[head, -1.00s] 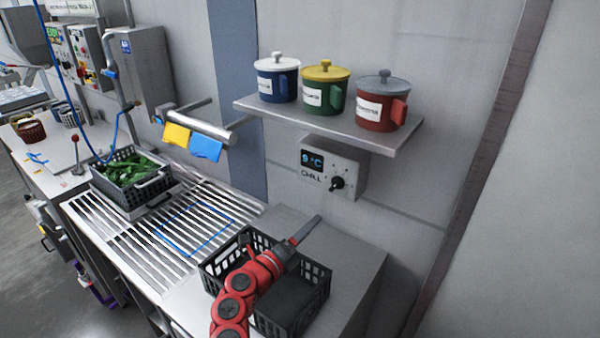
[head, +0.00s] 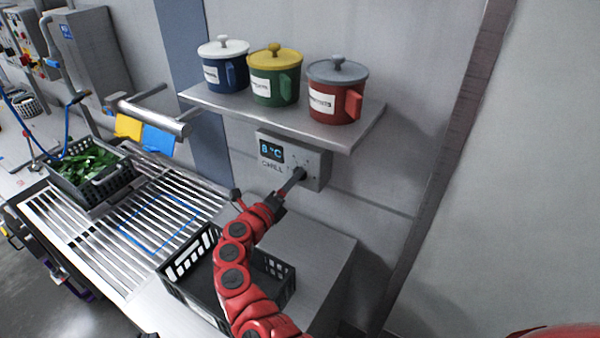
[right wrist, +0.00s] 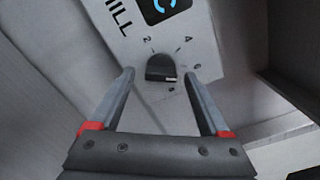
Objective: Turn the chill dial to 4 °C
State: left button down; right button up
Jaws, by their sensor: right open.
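The grey chill control box (head: 312,172) is on the wall under the shelf. Its blue display (head: 271,152) appears to read 8 °C, above the word CHILL. The black dial (right wrist: 161,68) shows in the right wrist view, with marks including 2 and 4 around it. My right gripper (head: 293,180) reaches up to the dial and partly hides it in the head view. In the right wrist view its two fingers (right wrist: 158,76) are open, one each side of the dial, with gaps visible; contact cannot be told. My left gripper is not in view.
The metal shelf (head: 345,134) above the box holds a blue mug (head: 222,73), a green mug (head: 273,88) and a red mug (head: 330,104), all lidded. An empty black crate (head: 275,272) stands below my right arm. A crate of greens (head: 72,190) is at left.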

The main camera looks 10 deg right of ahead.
jog(key=shift+w+d+r, duration=0.1)
jog(key=shift+w+d, duration=0.3)
grip_shut()
